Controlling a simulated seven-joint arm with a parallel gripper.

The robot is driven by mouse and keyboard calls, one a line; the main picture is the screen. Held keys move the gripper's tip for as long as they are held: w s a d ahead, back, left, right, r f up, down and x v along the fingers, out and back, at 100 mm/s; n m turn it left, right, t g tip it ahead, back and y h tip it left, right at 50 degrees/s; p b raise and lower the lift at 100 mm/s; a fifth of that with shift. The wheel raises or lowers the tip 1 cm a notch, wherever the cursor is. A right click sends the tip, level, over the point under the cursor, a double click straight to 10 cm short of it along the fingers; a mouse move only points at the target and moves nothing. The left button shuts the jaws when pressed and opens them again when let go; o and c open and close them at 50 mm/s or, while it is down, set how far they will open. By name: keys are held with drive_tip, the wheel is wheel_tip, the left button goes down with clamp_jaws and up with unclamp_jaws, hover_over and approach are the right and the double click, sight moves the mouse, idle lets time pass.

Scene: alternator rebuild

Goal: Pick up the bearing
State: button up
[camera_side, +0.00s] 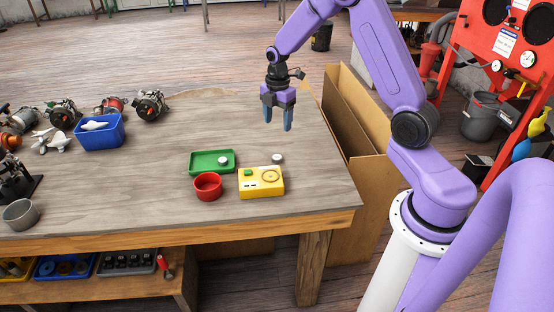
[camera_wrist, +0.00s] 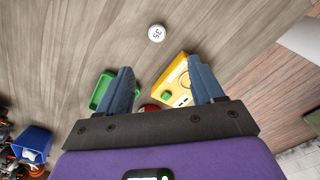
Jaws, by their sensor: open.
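A small round pale piece, likely the bearing (camera_side: 277,158), lies on the bare table just behind the yellow box. In the wrist view it is a whitish disc (camera_wrist: 156,33) with dark marks like "35" on top, ahead of my fingers. A similar small grey round piece (camera_side: 223,161) sits in the green tray (camera_side: 200,168); I cannot tell for certain which is the bearing. My gripper (camera_side: 278,122) points down, open and empty, above the table. In the wrist view, its two blue fingers (camera_wrist: 160,72) stand wide apart with nothing between them.
The yellow box (camera_side: 262,190) with a round recess and a green piece stands close to the disc. A red cup (camera_side: 208,187) is in front of the tray. A blue bin (camera_side: 99,131) and alternators are at left. The table's right edge and a cardboard box (camera_side: 350,120) are nearby.

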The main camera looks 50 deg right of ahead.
hover_over(277, 157)
drive_tip(key=f, duration=0.8)
drive_tip(key=shift+s+a+f, duration=0.15)
drive_tip(key=shift+s+f, duration=0.05)
drive_tip(key=shift+s, duration=0.05)
drive_tip(key=shift+w+f, duration=0.15)
drive_tip(key=shift+f, duration=1.3)
drive_tip(key=shift+w+f, duration=0.15)
drive_tip(key=shift+f, duration=1.25)
drive_tip(key=c, duration=1.2)
